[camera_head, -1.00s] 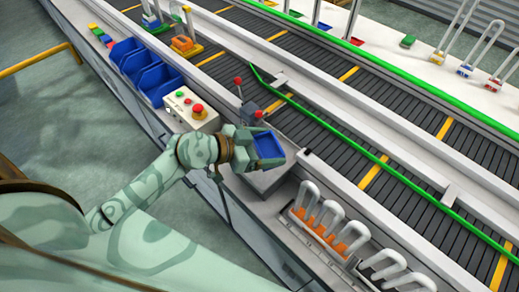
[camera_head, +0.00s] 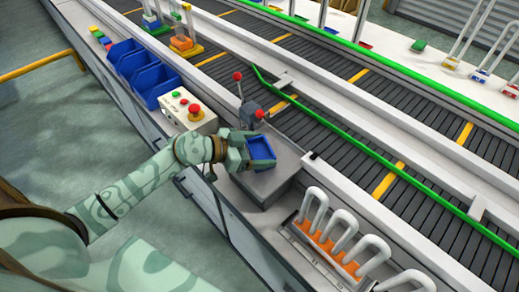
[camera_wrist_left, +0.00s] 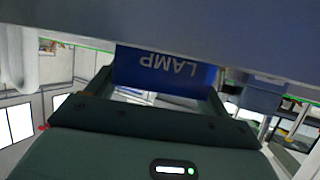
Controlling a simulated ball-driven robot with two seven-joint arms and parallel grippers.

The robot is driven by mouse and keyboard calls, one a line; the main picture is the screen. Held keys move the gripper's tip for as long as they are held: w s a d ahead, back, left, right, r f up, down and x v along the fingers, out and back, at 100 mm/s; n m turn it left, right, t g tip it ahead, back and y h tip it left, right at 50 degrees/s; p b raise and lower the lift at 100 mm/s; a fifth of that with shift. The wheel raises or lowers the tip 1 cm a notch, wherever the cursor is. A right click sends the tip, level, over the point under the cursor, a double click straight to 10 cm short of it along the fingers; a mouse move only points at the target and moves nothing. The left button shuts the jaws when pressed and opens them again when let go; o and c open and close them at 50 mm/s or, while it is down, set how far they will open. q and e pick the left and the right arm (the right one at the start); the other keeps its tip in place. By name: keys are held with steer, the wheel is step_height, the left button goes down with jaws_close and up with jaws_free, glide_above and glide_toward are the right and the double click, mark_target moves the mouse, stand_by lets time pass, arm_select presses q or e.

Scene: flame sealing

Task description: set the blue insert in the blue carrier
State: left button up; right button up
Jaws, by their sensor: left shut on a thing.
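My left gripper (camera_head: 246,152) is shut on a blue tray-like piece (camera_head: 262,147) with a raised rim. It holds the piece over or on a grey block (camera_head: 272,186) beside the conveyor; I cannot tell whether they touch. In the left wrist view the held blue piece (camera_wrist_left: 165,68) shows between the jaws, with upside-down lettering "LAMP". I cannot tell whether this is the insert. A handled carrier with a blue base (camera_head: 153,22) stands at the upper left. A blue-based handled carrier (camera_head: 480,74) also stands on the far white table. My right gripper is not in view.
Blue bins (camera_head: 155,84) and a button box (camera_head: 188,112) stand left of the gripper. A red-knobbed lever (camera_head: 239,85) rises close behind it. An orange rack with white loops (camera_head: 328,240) is at the right. A green rail (camera_head: 350,135) runs along the conveyor (camera_head: 335,100).

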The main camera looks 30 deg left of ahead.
arm_select(q)
steer(key=o, duration=1.1)
steer(key=shift+f, duration=0.15)
steer(key=shift+c, duration=0.2)
steer(key=shift+s+a+r, duration=0.1)
steer(key=shift+s+r, duration=0.05)
steer(key=shift+r, duration=0.1)
steer(key=p+v, duration=0.3)
steer(key=v, duration=0.8)
steer(key=shift+s+a, duration=0.2)
steer(key=shift+s, duration=0.1)
